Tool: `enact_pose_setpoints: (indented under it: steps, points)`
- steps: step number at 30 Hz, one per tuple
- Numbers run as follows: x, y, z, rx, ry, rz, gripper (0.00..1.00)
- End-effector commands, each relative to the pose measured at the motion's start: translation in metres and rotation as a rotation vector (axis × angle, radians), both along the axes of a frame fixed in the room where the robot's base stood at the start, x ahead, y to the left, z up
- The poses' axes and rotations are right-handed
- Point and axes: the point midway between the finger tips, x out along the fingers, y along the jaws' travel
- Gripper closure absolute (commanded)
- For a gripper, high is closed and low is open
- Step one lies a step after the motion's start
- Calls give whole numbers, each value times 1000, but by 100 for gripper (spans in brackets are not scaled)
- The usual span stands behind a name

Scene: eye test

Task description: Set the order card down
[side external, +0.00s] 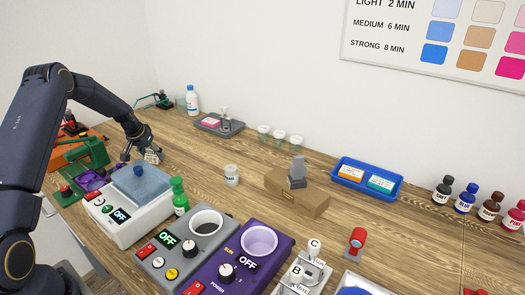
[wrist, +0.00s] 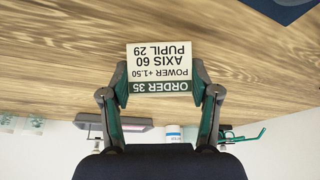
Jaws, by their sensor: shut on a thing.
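The order card (wrist: 161,62) is in the wrist view, upside down there, a pale card with a dark green band. It reads ORDER 35, POWER +1.50, AXIS 60, PUPIL 29. My gripper (wrist: 164,86) is shut on the card, one finger at each side edge. In the side external view my gripper (side external: 150,156) is low over the wooden table (side external: 195,165), behind the white machine with a blue lid. The card is too small there to make out clearly. I cannot tell whether it touches the wood.
The white machine (side external: 130,225) stands just in front of my gripper, with a green bottle (side external: 180,196) beside it. A green device (side external: 88,152) is to the left. A grey tray (side external: 232,129) stands behind right; a white jar (side external: 231,175) is to the right. Bare wood lies between.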

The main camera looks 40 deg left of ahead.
Motion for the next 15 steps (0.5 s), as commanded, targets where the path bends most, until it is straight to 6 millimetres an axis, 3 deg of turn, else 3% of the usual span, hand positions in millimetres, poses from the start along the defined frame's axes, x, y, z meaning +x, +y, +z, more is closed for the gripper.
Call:
enact_pose_setpoints:
  steps: [1,2,8,15]
  points:
    - [0,0,-2,0,1,0,57]
    - [0,0,-2,0,0,0,37]
    - [0,0,-2,0,0,0,16]
    - [0,0,-1,0,0,0,14]
